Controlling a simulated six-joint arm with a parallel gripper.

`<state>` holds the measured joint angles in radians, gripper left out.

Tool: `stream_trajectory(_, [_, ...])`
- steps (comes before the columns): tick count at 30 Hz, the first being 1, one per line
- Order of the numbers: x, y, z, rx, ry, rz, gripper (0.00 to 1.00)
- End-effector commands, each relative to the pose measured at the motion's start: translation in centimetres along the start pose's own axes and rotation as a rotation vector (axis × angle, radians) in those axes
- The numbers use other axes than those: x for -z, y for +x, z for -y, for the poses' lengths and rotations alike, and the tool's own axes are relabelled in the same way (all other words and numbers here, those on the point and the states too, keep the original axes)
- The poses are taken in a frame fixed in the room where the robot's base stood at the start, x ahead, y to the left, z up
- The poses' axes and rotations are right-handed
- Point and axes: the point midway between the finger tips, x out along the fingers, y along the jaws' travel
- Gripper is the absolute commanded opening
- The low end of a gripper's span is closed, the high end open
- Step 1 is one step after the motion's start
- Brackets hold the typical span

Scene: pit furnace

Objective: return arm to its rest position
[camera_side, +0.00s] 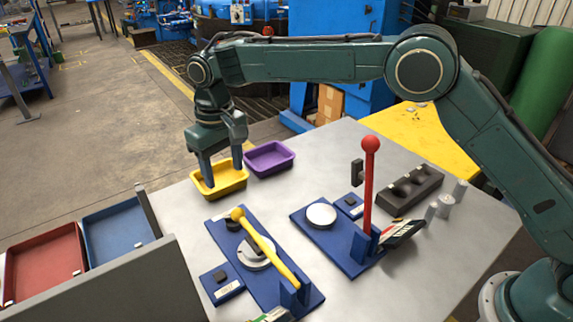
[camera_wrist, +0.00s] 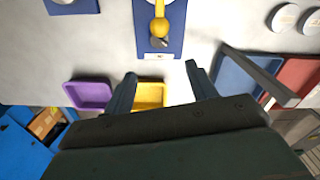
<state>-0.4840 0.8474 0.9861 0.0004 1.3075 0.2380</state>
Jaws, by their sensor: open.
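My gripper (camera_side: 222,170) is open, pointing down at the yellow tray (camera_side: 219,190) near the table's far left edge. Its fingers show apart in the wrist view (camera_wrist: 160,80), with the yellow tray (camera_wrist: 149,95) beyond and between them. I see nothing held between the fingers. In the side view the fingertips overlap the tray, and I cannot tell how far above its floor they are. My arm stretches across the top of the side view from the lower right.
A purple tray (camera_side: 268,158) sits beside the yellow one. A blue fixture with a yellow lever (camera_side: 266,247) and another with an upright red lever (camera_side: 368,190) stand on the grey table (camera_side: 330,148). Red (camera_side: 45,262) and blue (camera_side: 118,238) bins lie at left.

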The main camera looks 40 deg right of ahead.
Motion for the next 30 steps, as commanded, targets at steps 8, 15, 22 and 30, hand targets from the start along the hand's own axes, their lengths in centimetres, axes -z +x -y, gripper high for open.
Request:
stream_trajectory(8, [-0.8,-2.1,-1.4,0.005,0.012,-0.021,0.57])
stream_trajectory(15, [-3.1,-6.3,-4.6,0.013,0.034,-0.067,0.57])
stream_trajectory(22, [-6.7,-10.4,-8.0,0.018,0.061,-0.119,0.57])
stream_trajectory(30, [-11.9,-14.0,-11.5,0.019,0.092,-0.181,0.57])
